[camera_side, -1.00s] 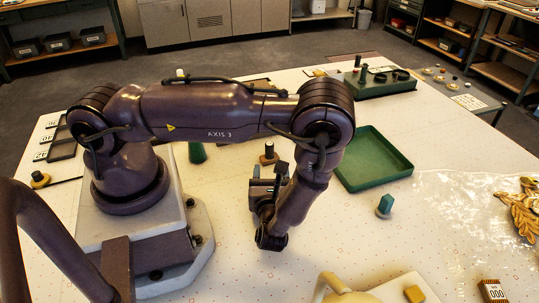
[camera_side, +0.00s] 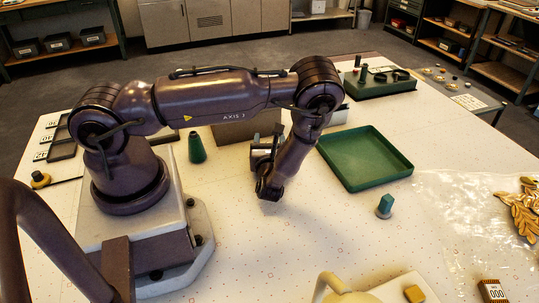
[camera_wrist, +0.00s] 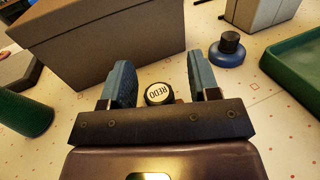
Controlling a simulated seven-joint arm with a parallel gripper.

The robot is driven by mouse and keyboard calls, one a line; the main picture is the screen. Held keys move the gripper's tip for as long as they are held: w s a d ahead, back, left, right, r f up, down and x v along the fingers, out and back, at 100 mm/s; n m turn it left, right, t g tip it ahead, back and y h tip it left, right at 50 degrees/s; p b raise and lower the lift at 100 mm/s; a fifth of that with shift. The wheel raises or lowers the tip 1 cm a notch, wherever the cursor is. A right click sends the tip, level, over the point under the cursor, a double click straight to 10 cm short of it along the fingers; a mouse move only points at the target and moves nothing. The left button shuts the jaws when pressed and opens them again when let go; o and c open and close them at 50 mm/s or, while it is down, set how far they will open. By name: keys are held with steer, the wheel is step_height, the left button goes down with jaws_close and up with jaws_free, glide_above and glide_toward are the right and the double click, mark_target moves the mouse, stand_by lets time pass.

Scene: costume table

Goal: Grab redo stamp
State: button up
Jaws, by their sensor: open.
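The redo stamp (camera_wrist: 159,94) shows in the wrist view as a dark round knob with a white cap lettered REDO. It sits between the two blue fingers of my gripper (camera_wrist: 162,82), with gaps visible at both sides. My gripper is open. In the side view my gripper (camera_side: 262,150) is low over the table, in front of a brown box. The stamp is hidden there behind the gripper and arm. Its base is mostly hidden in the wrist view by the gripper body.
The brown box (camera_wrist: 95,42) stands close beyond the fingers. A green cone (camera_side: 197,149) is left of the gripper; a green tray (camera_side: 350,184) is to its right. A blue, dark-capped object (camera_wrist: 228,48) stands nearby. A teal-topped piece (camera_side: 384,205) sits nearer the front; the table between is clear.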

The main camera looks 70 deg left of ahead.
steer(key=c, duration=1)
steer(key=shift+c, duration=0.2)
